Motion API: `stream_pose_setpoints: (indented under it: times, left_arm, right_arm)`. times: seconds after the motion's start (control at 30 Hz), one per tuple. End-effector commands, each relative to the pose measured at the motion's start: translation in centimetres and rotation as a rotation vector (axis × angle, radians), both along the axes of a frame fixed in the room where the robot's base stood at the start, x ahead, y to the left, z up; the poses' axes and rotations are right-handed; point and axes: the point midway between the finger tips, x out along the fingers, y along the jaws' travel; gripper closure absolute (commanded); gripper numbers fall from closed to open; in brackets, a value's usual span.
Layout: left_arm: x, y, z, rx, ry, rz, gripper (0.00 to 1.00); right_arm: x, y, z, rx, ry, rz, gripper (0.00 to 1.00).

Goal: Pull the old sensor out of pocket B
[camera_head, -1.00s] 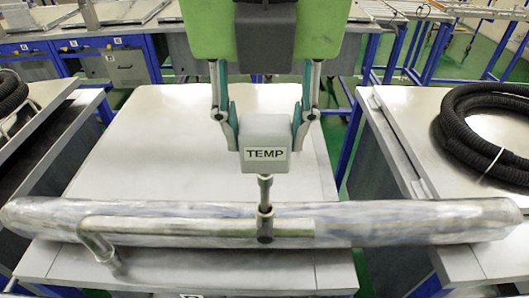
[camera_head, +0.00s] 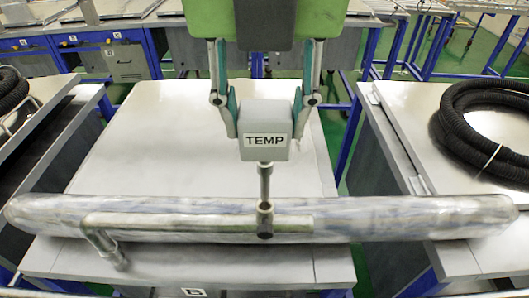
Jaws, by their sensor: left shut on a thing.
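The sensor is a light grey box labelled TEMP (camera_head: 265,130) with a thin metal stem (camera_head: 265,182) below it. My left gripper (camera_head: 265,122) comes down from the top of the picture, and its two fingers are shut on the sides of the box. I cannot tell whether the stem tip is inside the fitting. A label B (camera_head: 194,292) shows on the front edge below the pipe. My right gripper is not in view.
The pipe lies across a pale table (camera_head: 130,150) whose surface behind it is clear. A thinner bent pipe (camera_head: 140,219) runs along its front. A coiled black hose (camera_head: 450,130) lies on the right table, and another black hose (camera_head: 12,90) is at left.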

Motion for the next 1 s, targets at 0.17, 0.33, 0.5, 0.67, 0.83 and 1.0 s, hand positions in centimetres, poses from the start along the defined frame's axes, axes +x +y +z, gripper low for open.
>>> stream_pose_setpoints:
  times: [0.17,0.33,0.5,0.67,0.83,1.0]
  left_arm:
    - [0.0,0.0,1.4,-0.001,-0.001,0.001,0.83]
    - [0.0,0.0,2.6,-0.001,-0.001,0.000,0.83]
    - [0.0,-0.1,3.8,-0.002,-0.001,0.000,0.83]
    - [0.0,0.0,4.8,-0.001,-0.001,0.000,0.83]
    - [0.0,0.0,4.9,0.000,-0.001,0.000,0.83]
    - [0.0,0.0,4.9,-0.001,-0.001,0.000,0.83]
  right_arm:
    - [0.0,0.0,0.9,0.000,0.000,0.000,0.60]
    - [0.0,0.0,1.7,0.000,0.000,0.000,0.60]
    - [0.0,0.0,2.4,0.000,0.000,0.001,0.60]
    - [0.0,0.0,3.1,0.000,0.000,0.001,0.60]
    - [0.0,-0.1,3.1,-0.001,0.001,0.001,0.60]
    - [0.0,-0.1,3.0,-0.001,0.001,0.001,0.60]
